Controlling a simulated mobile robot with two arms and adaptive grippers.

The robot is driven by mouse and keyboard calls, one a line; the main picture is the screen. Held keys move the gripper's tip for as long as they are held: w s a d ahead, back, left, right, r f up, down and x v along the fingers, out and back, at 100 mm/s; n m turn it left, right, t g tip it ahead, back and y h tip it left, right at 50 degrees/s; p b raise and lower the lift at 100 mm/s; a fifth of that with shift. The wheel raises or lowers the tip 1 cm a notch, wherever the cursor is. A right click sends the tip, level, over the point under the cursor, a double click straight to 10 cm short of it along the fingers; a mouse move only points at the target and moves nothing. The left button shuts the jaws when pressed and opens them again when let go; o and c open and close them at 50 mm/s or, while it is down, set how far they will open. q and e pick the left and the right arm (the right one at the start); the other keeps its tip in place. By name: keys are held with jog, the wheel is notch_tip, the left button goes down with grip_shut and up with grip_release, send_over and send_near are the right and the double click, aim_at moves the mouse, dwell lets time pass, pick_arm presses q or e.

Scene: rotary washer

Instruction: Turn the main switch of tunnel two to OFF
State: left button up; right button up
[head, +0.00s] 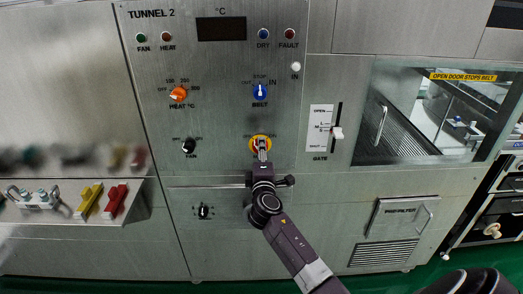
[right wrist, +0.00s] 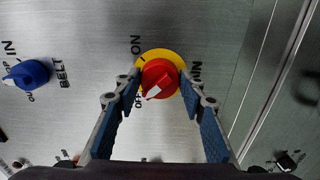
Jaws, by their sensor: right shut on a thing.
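The TUNNEL 2 panel (head: 222,70) is in the middle of the head view. Its main switch is a red knob on a yellow round plate (head: 252,142), partly hidden by my right gripper (head: 262,152). In the right wrist view the red knob (right wrist: 160,76) sits on the yellow plate (right wrist: 157,54), with ON and OFF lettering on its left side. The knob's white pointer tip points to the lower left, towards the OFF lettering. The right gripper (right wrist: 159,78) has its two fingertips on either side of the knob and is shut on it. My left gripper is not in view.
Above the main switch is the blue BELT knob (head: 260,92). The black FAN knob (head: 188,146) and orange HEAT knob (head: 178,94) are to the left. The white GATE lever (head: 337,133) is to the right.

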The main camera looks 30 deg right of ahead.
dwell(0.5)
jog(key=o, duration=1.2)
jog(key=shift+c, duration=0.2)
jog(key=v, duration=1.2)
